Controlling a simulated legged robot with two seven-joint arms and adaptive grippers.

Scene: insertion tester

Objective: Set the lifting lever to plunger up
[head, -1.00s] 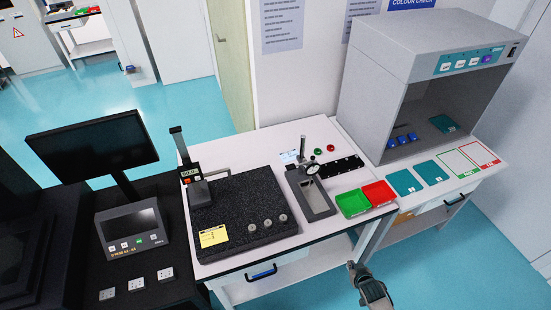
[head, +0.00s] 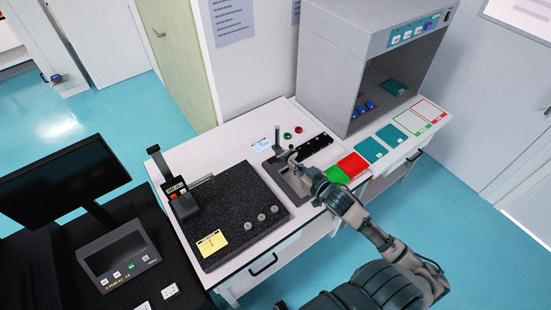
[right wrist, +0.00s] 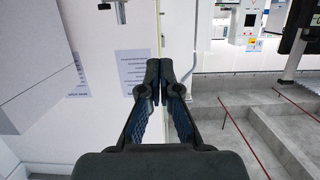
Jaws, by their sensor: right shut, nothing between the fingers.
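A small stand with an upright post (head: 277,141) and a grey base (head: 283,182) is on the white bench. My right gripper (head: 293,160) is over this stand, shut and empty, and hides its dial gauge. I cannot tell whether it touches the stand. In the right wrist view the closed fingers (right wrist: 160,70) meet at their tips, with no lever between them. A digital gauge (head: 176,188) on a post stands on the black granite plate (head: 230,205), with a pale rod (head: 201,181) sticking out to its right. I cannot tell which part is the lifting lever. My left gripper is not in view.
Red (head: 352,165) and green (head: 336,176) trays are right of the stand. A grey light booth (head: 330,60) stands behind them. Several metal pieces and a yellow note (head: 212,243) lie on the granite plate. A monitor (head: 65,187) is at left.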

